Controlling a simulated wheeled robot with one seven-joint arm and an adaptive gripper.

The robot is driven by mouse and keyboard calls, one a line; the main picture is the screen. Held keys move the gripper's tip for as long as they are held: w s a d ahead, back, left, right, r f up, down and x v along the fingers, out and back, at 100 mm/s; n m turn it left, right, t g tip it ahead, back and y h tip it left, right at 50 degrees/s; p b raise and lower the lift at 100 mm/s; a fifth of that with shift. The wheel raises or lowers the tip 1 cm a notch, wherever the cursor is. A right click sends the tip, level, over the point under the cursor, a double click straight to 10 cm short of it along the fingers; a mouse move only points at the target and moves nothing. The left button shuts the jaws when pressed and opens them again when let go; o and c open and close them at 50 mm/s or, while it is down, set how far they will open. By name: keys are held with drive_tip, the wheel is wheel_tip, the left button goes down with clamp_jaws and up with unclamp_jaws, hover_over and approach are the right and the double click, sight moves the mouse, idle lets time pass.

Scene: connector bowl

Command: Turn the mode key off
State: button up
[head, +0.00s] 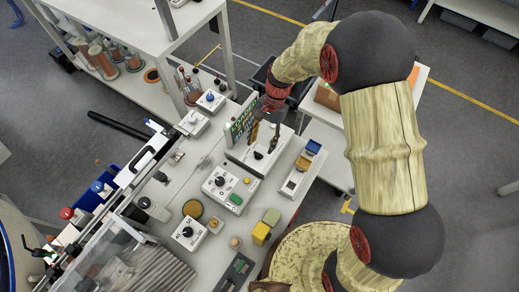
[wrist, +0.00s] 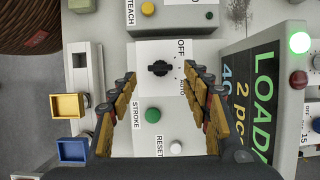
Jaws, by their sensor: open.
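The mode key appears to be the black turn knob (wrist: 158,68) on a white panel (wrist: 146,48) in the wrist view. The panel carries the labels OFF and AUTO to the right of the knob, and STROKE and RESET below it. The knob's grip lies roughly crosswise in the picture; I cannot tell which label it is set to. My gripper (wrist: 165,76) is open, with its fingers on both sides of the knob and nothing between them. In the head view my gripper (head: 264,136) hangs over the white control box (head: 244,153); its fingers partly hide the box.
A green button (wrist: 152,115) and a white button (wrist: 175,147) sit below the knob. A LOAD sign (wrist: 250,90) stands close on the right. Yellow (wrist: 67,105) and blue (wrist: 73,150) bins are at left. Another control box (wrist: 178,16) lies above.

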sight(258, 155)
drive_tip(key=shift+b+x, duration=0.3)
drive_tip(key=shift+x, duration=1.85)
drive_tip(key=c, duration=1.1)
